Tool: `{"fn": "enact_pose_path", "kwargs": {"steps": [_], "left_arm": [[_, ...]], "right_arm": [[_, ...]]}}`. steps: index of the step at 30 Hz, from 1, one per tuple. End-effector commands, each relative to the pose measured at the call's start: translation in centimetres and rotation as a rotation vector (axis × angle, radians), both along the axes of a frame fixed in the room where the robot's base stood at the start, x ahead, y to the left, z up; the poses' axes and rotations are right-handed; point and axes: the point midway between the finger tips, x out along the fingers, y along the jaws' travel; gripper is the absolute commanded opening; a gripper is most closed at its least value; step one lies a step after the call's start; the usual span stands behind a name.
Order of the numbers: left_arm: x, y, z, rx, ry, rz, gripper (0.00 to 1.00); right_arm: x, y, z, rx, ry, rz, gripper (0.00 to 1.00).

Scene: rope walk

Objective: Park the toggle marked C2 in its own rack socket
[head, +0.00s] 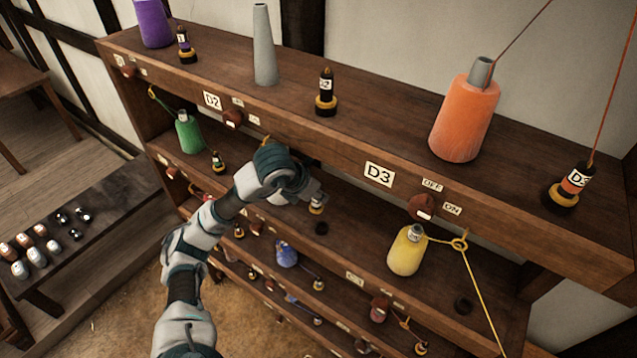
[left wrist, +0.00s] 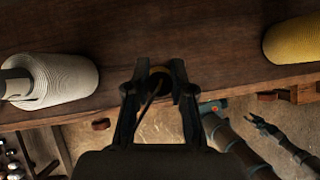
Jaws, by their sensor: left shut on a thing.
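My left gripper (head: 312,194) reaches over the second shelf and is shut on a small dark toggle (head: 316,208) with a pale label. I cannot read its mark. In the left wrist view the left gripper (left wrist: 160,88) has the toggle's round brass-coloured ring (left wrist: 160,72) between its fingertips, with a thin cord running down from it. A dark ring-shaped socket (head: 321,228) lies on the second shelf just in front of the toggle, apparently empty. A slim arm with a small gripper (left wrist: 262,126), seemingly my right, shows small at the lower right of the left wrist view.
A white bobbin (left wrist: 62,78) stands left of the gripper, mostly hidden in the head view. A yellow bobbin (head: 407,252) with a taut cord stands to the right, near another dark ring (head: 463,305). The top shelf (head: 370,125) overhangs behind, with an orange bobbin (head: 464,120).

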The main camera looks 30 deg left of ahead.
Motion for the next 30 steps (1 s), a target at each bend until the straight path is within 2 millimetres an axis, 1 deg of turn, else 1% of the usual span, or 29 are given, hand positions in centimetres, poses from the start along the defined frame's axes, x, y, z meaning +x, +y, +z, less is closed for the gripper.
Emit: {"fn": "enact_pose_path", "kwargs": {"steps": [1,4,9,12,15,19,26,30], "left_arm": [[0.0,-0.3,-0.3,0.001,0.0,-0.004,0.0],[0.2,-0.3,-1.1,0.0,0.002,-0.004,0.0],[0.6,1.0,-3.4,-0.011,0.007,-0.003,0.0],[0.6,1.7,-4.9,-0.016,0.009,-0.001,0.0],[0.6,2.2,-5.9,-0.02,0.007,-0.001,0.0],[0.5,1.9,-6.3,-0.017,0.006,-0.001,0.0],[0.5,0.3,-6.3,-0.003,0.015,-0.004,0.0],[0.5,-0.1,-6.2,-0.001,0.016,-0.005,0.0]], "right_arm": [[0.0,-0.2,-0.2,0.0,0.001,0.003,0.4],[0.1,-0.2,-0.5,-0.001,0.002,0.002,0.4],[0.4,0.4,-1.2,-0.008,0.003,0.001,0.4],[0.4,0.6,-2.1,-0.013,0.004,0.001,0.4],[0.3,0.6,-2.9,-0.006,0.005,-0.003,0.4],[0.3,0.4,-3.2,-0.008,0.004,0.0,0.4],[0.2,1.3,-3.2,0.002,0.006,-0.001,0.4],[0.2,0.9,-3.2,-0.002,0.005,0.001,0.4]]}}
